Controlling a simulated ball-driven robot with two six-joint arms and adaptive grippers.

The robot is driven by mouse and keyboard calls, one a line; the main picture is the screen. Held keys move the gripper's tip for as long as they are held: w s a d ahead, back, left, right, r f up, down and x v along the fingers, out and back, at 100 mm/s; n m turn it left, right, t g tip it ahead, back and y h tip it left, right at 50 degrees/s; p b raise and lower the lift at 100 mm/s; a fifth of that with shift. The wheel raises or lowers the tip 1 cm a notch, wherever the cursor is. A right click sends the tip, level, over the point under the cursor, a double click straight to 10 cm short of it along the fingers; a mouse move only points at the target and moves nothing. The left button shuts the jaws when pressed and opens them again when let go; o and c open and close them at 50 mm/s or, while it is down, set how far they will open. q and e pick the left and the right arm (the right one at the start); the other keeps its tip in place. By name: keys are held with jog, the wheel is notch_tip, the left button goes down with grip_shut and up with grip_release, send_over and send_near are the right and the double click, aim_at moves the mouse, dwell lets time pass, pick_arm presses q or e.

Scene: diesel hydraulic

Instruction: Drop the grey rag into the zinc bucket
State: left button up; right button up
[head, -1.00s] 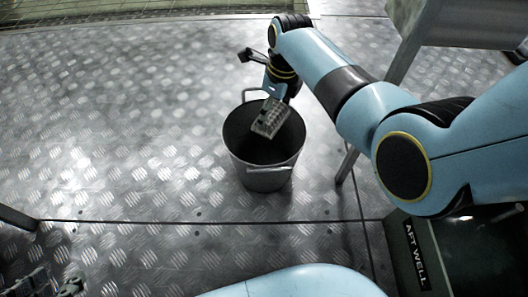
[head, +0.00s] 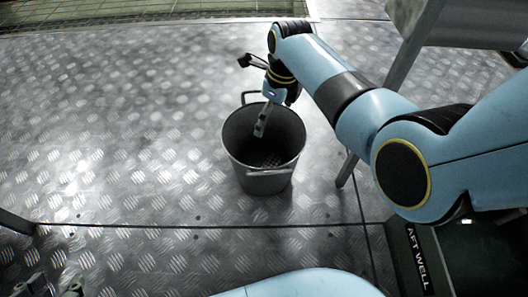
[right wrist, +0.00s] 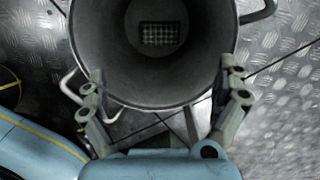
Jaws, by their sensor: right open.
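The zinc bucket (head: 262,180) stands upright on the metal floor in the head view; its wall also fills the top of the right wrist view (right wrist: 205,75). The grey rag, a small checked patch (right wrist: 163,34), lies at the bottom inside the bucket. It shows dimly in the head view (head: 272,160). My right gripper (head: 260,132) points down over the bucket's mouth, open and empty. In the right wrist view its fingers (right wrist: 163,82) are spread apart, with the bucket beyond them. Parts of my left gripper (head: 52,287) show at the bottom left, cut off by the frame edge.
A panel on a slanted metal leg (head: 385,100) stands right of the bucket. A dark sill marked AFT WELL (head: 418,260) is at the lower right. The tread-plate floor (head: 120,130) left of the bucket is clear.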

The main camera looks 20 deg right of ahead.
notch_tip(320, 180, up, 12)
jog(key=s+d, duration=0.1)
jog(key=shift+s, duration=0.15)
jog(key=shift+d+f, duration=0.1)
